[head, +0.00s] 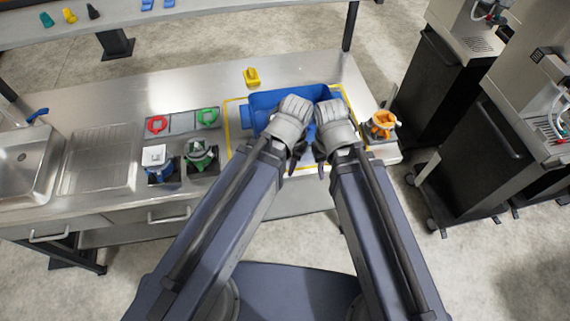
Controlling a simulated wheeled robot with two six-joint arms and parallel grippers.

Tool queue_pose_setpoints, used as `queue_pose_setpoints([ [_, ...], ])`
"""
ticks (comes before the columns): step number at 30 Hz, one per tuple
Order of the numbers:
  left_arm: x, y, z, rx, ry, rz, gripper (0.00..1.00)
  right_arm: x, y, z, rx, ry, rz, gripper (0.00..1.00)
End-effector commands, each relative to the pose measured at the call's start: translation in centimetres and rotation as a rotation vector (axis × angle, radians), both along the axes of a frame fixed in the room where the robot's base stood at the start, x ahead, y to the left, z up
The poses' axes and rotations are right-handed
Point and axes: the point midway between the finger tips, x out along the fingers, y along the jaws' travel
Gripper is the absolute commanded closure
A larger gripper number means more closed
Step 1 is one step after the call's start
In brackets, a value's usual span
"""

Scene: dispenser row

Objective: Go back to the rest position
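Both of my arms reach forward to the blue bin (262,99) on the steel counter. My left gripper (292,165) is at the bin's near side, left of its middle. My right gripper (320,168) is close beside it on the right. The wrists hide most of the fingers, so I cannot tell whether either is open, shut or touching the bin. The wrists also cover much of the bin's inside and near wall.
Yellow tape (230,125) frames the bin. A yellow object (251,77) lies behind it; an orange-topped device (382,124) stands right. Two dispensers, blue-and-white (157,163) and green (200,154), stand left, near a sink (22,165). Dark cabinets (460,145) stand right.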

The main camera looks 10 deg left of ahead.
Motion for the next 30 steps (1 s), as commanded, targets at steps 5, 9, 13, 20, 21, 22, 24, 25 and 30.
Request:
queue_pose_setpoints([
  [5, -0.1, 0.0, 0.0, 0.004, 0.000, 0.010, 0.65, 0.0, 0.0, 0.0, 0.000, 0.000, 0.000, 0.65],
  [9, 0.0, 0.0, -0.2, 0.002, -0.001, 0.008, 0.65, 0.0, 0.0, -0.2, 0.000, 0.000, 0.000, 0.65],
  [13, 0.0, 0.0, -1.7, 0.002, 0.000, 0.007, 0.65, 0.0, 0.0, -1.7, 0.000, 0.000, 0.000, 0.65],
  [20, 0.0, 0.0, -5.7, 0.002, 0.000, 0.006, 0.65, 0.0, 0.0, -5.7, -0.001, 0.000, 0.002, 0.65],
  [21, 0.0, 0.0, -5.8, 0.002, 0.000, 0.005, 0.65, 0.0, 0.0, -5.8, -0.001, 0.000, 0.002, 0.65],
  [22, 0.0, 0.0, -5.8, 0.002, 0.000, 0.005, 0.65, 0.0, 0.0, -5.8, -0.001, 0.000, 0.002, 0.65],
  [24, 0.0, 0.0, -5.5, 0.002, -0.001, 0.005, 0.65, 0.0, 0.0, -5.5, -0.001, 0.000, 0.002, 0.65],
  [25, 0.0, 0.0, -5.4, 0.002, -0.001, 0.005, 0.65, 0.0, 0.0, -5.4, -0.001, 0.000, 0.002, 0.65],
  [30, 0.0, 0.0, -5.3, 0.001, -0.001, 0.005, 0.65, 0.0, 0.0, -5.4, -0.001, 0.000, 0.002, 0.65],
])
